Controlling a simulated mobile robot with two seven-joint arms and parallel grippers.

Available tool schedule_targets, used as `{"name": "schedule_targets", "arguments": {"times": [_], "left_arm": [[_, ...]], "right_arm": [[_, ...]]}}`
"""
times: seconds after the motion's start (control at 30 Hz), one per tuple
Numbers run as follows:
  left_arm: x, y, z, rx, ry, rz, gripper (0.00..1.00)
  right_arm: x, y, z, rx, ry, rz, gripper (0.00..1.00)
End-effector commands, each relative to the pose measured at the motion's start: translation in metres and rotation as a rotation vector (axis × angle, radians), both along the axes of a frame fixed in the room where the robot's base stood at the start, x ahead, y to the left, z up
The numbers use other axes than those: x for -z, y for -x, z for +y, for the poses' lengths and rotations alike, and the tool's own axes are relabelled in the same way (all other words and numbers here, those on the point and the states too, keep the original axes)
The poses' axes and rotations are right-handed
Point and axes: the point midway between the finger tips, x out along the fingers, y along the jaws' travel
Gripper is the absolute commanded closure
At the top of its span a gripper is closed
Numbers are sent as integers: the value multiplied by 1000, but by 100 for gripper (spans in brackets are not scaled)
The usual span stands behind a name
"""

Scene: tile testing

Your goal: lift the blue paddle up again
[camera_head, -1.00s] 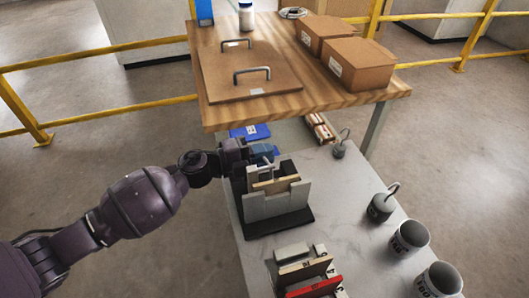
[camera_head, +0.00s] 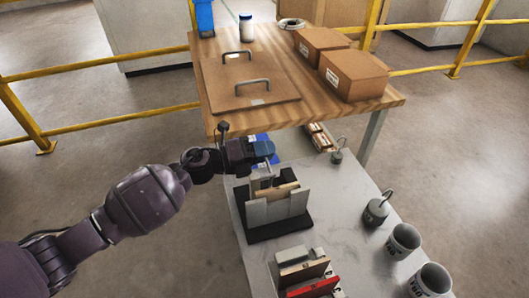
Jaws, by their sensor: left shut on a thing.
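My left gripper (camera_head: 262,160) comes in from the left over the far left of the pale bench, above the grey stand. It is shut at the dull blue paddle (camera_head: 263,148), which shows only as a small piece at the gripper's end; its full outline is hidden. The grey stand (camera_head: 264,211) has upright plates on a dark base, with a tan strip (camera_head: 274,192) across it. I cannot tell whether the paddle touches the stand. My right gripper is not in view.
A wooden table (camera_head: 225,118) with a lidded board and two brown boxes (camera_head: 355,74) (camera_head: 320,43) stands behind. On the pale bench (camera_head: 340,195) are two hooked weights (camera_head: 376,212) (camera_head: 337,157), two mugs (camera_head: 403,242) (camera_head: 430,281) and a rack with a red-edged tile (camera_head: 313,287). The bench's middle is clear.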

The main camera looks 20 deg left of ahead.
Motion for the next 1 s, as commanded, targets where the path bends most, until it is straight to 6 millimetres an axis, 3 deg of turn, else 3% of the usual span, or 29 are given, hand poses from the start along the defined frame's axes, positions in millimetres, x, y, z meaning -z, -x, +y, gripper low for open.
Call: {"name": "schedule_targets", "arguments": {"times": [0.03,0.67,0.7,0.8,1.0], "left_arm": [[-8,-1,0,-2,-4,-21,100],[-12,0,-1,1,-34,-69,100],[-13,0,-1,1,-34,-69,79],[-12,-1,-1,0,-34,-68,66],[-9,0,-1,0,-36,-63,66]], "right_arm": [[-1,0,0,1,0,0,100],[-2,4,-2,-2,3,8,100],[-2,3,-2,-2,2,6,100],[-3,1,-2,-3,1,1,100],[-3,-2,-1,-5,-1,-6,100]]}}
